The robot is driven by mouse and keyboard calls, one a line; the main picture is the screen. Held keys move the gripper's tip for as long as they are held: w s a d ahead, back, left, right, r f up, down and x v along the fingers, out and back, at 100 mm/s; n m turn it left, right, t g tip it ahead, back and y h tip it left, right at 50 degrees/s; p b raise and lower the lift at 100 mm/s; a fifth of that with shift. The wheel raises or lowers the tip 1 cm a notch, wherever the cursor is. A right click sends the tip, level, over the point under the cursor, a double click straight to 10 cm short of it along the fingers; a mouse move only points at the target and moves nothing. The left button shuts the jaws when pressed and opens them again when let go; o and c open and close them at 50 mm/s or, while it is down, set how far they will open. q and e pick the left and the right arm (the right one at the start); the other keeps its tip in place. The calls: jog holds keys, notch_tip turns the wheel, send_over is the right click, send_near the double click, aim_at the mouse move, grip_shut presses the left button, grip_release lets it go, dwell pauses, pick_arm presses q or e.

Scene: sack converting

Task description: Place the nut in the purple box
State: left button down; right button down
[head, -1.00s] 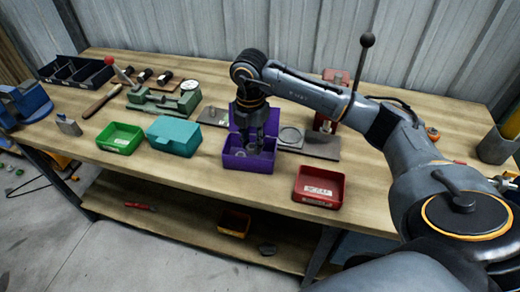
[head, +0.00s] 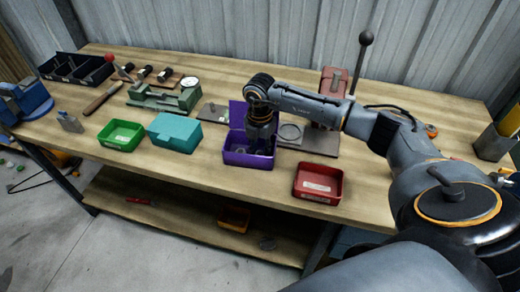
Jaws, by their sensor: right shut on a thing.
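The purple box (head: 237,158) stands open on the workbench, its lid raised at the back. My right gripper (head: 262,150) points down into the box, with its fingertips low inside behind the front wall. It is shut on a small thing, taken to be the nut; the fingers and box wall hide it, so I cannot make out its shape. My left gripper is not in view.
A red open bin (head: 318,186) stands to the right of the purple box. A teal closed box (head: 174,132) and a green open bin (head: 121,136) stand to its left. A grey plate fixture with a red block (head: 332,83) lies behind. Bare wood lies in front.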

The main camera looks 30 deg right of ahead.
aim_at(260, 154)
jog(key=c, duration=1.3)
grip_release()
jog(key=shift+f, duration=0.1)
jog(key=shift+c, duration=0.2)
jog(key=shift+r, duration=0.35)
notch_tip(260, 154, up, 12)
jog(key=b, duration=0.1)
jog(key=shift+f+b, duration=0.15)
jog(key=shift+b, duration=0.15)
